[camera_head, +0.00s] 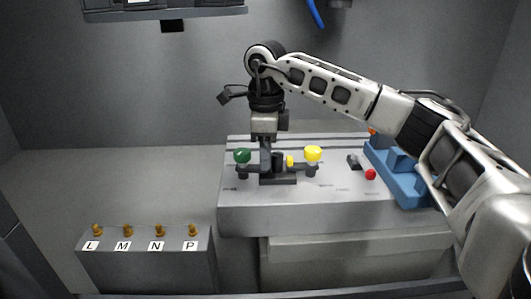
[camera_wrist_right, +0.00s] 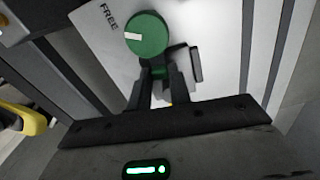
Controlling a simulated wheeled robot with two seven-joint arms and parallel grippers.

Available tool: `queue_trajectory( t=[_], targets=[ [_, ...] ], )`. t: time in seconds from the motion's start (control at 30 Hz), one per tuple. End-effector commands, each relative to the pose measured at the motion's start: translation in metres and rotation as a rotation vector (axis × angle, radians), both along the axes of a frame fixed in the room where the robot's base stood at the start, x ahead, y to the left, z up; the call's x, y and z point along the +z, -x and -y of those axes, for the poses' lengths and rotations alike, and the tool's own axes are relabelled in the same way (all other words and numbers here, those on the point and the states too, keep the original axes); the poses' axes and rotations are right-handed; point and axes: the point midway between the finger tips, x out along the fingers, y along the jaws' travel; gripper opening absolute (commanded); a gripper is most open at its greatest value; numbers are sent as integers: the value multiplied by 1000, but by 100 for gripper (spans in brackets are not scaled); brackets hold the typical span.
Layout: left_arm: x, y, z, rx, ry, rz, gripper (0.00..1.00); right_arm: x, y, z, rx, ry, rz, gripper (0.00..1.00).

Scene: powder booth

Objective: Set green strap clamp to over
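The green strap clamp (camera_head: 242,156) shows as a round green knob on a dark post, at the left of the grey bench top. In the right wrist view its green knob (camera_wrist_right: 147,34) has a white mark, with the word FREE printed beside it. My right gripper (camera_head: 265,168) points down just right of the green knob. In the wrist view its two dark fingers (camera_wrist_right: 161,76) stand a little apart below the knob, with a small green piece between them. Whether they press on that piece is unclear. My left gripper is not in view.
A yellow knob (camera_head: 313,154) stands right of my right gripper. A red button (camera_head: 370,174) and a blue fixture (camera_head: 397,172) are further right. A grey block (camera_head: 150,262) with brass pegs labelled L, M, N, P stands at lower left. Open floor lies behind that block.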

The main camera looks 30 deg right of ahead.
Motion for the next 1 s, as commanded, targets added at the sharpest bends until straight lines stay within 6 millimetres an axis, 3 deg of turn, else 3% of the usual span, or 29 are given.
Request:
queue_trajectory(
  t=[0.17, 0.53, 0.57, 0.6, 1.0],
  targets=[
    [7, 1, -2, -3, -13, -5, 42, 3, -4, 3, 91, -1, -1, 0],
    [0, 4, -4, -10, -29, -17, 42, 1, -7, 4, 141, 0, 3, 0],
    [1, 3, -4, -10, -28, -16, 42, 1, -7, 4, 141, 0, 3, 28],
    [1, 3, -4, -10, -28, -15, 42, 1, -7, 4, 140, 0, 3, 39],
    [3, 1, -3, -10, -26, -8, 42, 8, -7, 4, 139, 0, 3, 42]
  ],
)
